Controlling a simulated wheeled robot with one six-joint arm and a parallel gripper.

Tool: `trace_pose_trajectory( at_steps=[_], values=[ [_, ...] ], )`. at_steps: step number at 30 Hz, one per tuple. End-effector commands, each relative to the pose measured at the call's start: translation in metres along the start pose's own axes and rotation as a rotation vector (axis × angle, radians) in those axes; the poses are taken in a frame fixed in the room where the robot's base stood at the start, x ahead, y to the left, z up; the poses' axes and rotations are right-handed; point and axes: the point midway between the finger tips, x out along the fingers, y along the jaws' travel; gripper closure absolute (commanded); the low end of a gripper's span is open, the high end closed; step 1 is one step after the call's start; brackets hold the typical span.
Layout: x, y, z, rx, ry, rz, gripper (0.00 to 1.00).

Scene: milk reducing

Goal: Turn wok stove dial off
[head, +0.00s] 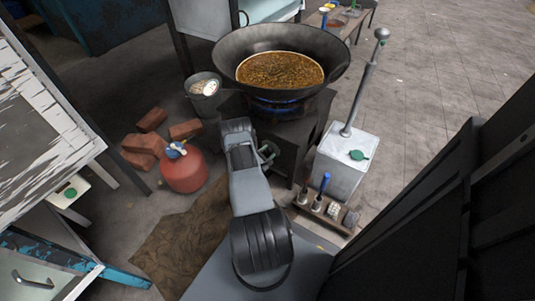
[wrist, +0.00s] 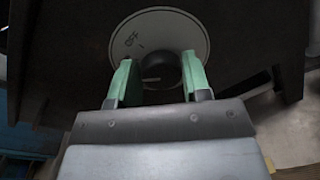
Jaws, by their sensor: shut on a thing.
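The wok stove dial (wrist: 161,72) is a dark round knob in the middle of a pale round plate (wrist: 180,27) with "OFF" lettering at its upper left. My gripper (wrist: 158,80) has its two green fingers on either side of the knob, shut on it. A light mark shows on the knob between the fingers. In the head view my arm hides the dial and most of the gripper. The dark stove (head: 290,150) stands beyond my arm, and a blue flame shows under the wok (head: 232,60), which holds brown bubbling liquid.
A white canister (head: 345,160) with a tall handle stands on the right. A low wooden rack (head: 323,214) holds small tools.

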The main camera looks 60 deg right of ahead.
Motion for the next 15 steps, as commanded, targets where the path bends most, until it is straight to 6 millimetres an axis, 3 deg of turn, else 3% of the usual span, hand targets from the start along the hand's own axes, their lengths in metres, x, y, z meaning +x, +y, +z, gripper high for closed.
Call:
trace_pose_trajectory(
  at_steps=[15],
  values=[
    [-0.0001,-0.0018,-0.0008,0.481,0.035,-0.002,0.8]
  ],
)
